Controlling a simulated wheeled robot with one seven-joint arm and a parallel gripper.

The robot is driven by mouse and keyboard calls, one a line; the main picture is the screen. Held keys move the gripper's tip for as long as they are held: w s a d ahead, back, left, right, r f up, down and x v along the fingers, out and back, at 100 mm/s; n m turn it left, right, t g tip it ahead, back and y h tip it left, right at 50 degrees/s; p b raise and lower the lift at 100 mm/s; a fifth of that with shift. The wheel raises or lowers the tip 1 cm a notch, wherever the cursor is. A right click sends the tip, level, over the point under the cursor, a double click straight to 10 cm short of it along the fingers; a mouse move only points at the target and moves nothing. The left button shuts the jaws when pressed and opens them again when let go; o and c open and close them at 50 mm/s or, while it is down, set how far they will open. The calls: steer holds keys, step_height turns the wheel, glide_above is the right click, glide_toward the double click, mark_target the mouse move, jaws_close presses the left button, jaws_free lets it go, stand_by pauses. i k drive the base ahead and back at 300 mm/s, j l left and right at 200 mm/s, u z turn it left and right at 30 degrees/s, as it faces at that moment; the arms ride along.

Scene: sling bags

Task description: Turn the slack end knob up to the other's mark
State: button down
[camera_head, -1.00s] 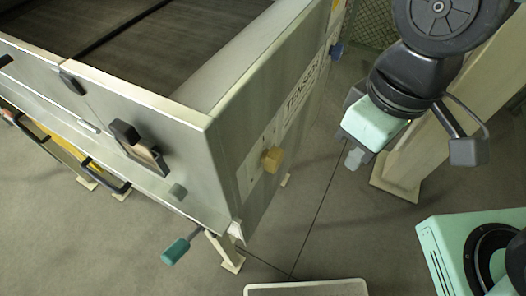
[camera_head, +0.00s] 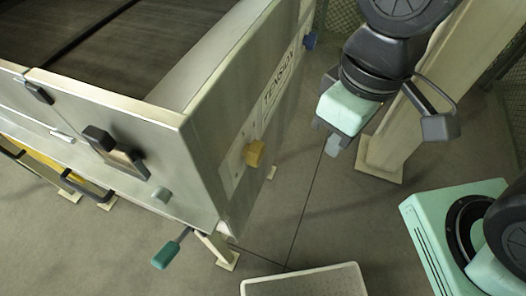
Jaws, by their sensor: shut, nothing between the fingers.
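The conveyor's end panel (camera_head: 225,120) carries a yellow knob (camera_head: 255,153) on its near part, on a pale scale plate. A blue knob (camera_head: 310,39) sits at the panel's far end. A "TENSION" label (camera_head: 279,76) lies between them. The marks beside both knobs are too small to read. My gripper (camera_head: 333,147), with a mint-green body, hangs right of the yellow knob, apart from it and from the panel. Its fingers point down, are shut and hold nothing.
A teal-handled lever (camera_head: 168,252) sticks out below the near corner. A pale tray (camera_head: 305,282) is at the bottom. A cream post (camera_head: 385,155) stands behind my arm. Part of my mint-green base shows at lower right. Floor between panel and post is clear.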

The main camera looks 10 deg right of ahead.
mark_target(310, 41)
steer(key=l+u, duration=0.1)
steer(key=l, duration=0.15)
steer(key=i+l+u, duration=0.1)
steer(key=u, duration=0.2)
steer(key=i+l+u, duration=0.1)
steer(key=l+u, duration=0.2)
